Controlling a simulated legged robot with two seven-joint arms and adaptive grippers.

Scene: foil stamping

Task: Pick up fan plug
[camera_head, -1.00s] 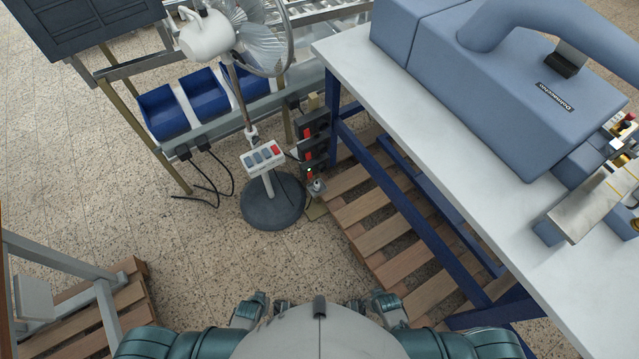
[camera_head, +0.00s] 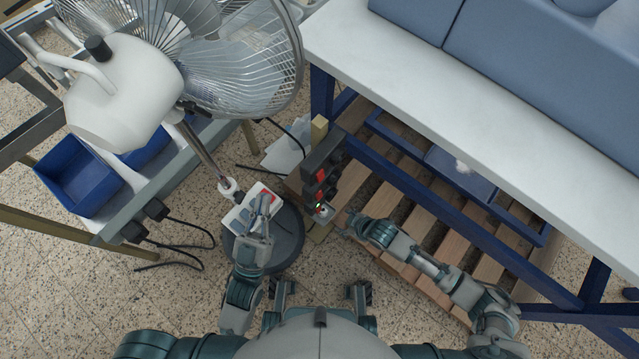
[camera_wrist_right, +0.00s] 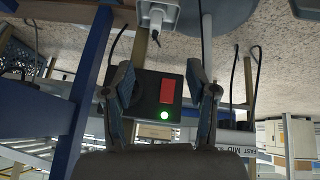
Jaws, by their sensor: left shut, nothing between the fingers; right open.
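My right gripper (camera_head: 348,224) is open just right of the plug, apparently empty. In the wrist view its fingers (camera_wrist_right: 165,92) frame the strip's red switch (camera_wrist_right: 167,88) and green light. My left gripper (camera_head: 267,200) is shut and empty over the fan's white control box (camera_head: 236,219).
The fan (camera_head: 230,60) stands at the left on a round dark base (camera_head: 289,240). A white-topped table (camera_head: 430,95) with blue legs is at the right, over a wooden pallet (camera_head: 405,215). Blue bins (camera_head: 80,180) and black cable plugs are at the left.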

